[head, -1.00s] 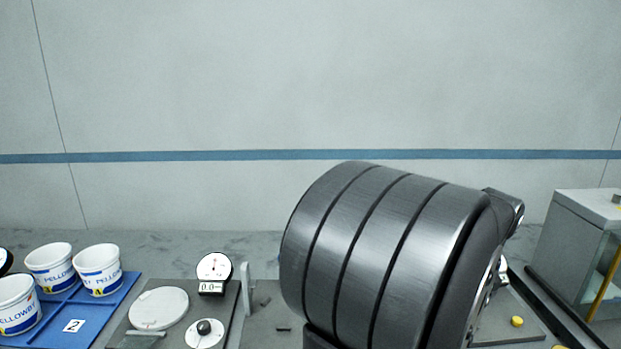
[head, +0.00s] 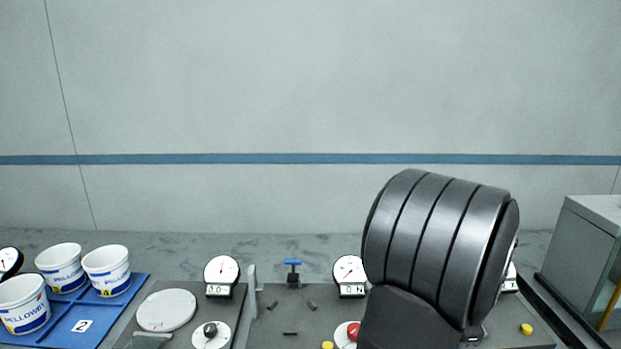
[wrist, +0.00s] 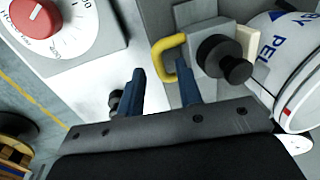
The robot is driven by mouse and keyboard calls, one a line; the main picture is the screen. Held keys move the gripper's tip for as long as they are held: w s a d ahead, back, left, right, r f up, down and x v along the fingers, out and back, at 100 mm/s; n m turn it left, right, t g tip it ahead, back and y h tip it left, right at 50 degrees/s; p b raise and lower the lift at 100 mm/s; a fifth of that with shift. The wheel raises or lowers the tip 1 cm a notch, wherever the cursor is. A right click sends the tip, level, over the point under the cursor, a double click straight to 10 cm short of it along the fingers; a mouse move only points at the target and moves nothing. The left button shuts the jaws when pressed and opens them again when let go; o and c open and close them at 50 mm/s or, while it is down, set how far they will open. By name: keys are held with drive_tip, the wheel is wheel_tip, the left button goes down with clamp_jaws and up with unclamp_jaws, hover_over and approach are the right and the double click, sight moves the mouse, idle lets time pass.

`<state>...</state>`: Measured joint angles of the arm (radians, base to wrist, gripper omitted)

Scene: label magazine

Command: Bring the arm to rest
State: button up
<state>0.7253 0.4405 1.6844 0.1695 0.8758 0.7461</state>
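My arm shows in the head view as a large dark ribbed cylinder (head: 440,245) right of centre, above the bench. The head view does not show my gripper. In the wrist view my gripper (wrist: 161,70) has two blue fingers standing apart, with nothing held between them. A yellow handle (wrist: 165,45) lies close beside the right finger, and I cannot tell whether they touch. A black knob (wrist: 225,62) is just right of that finger.
White tubs (head: 106,270) stand on a blue tray (head: 105,318) at the left. A grey cabinet (head: 580,240) is at the right. A red knob (wrist: 37,17) shows in the wrist view.

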drive_tip(key=s+r, duration=0.3)
drive_tip(key=r, duration=1.5)
drive_tip(key=w+f, duration=0.1)
drive_tip(key=f, duration=0.5)
drive_tip(key=w+f, duration=0.1)
drive_tip(key=f, duration=0.5)
drive_tip(key=w+f, duration=0.1)
drive_tip(key=f, duration=0.4)
drive_tip(key=shift+f, duration=0.4)
drive_tip(key=d, duration=0.8)
drive_tip(key=shift+f, duration=0.1)
wheel_tip(320, 180, up, 19)
drive_tip(key=s+d+t+h, duration=0.1)
drive_tip(key=s+d, duration=0.1)
drive_tip(key=shift+s+d+f, duration=0.2)
drive_tip(key=shift+s, duration=0.2)
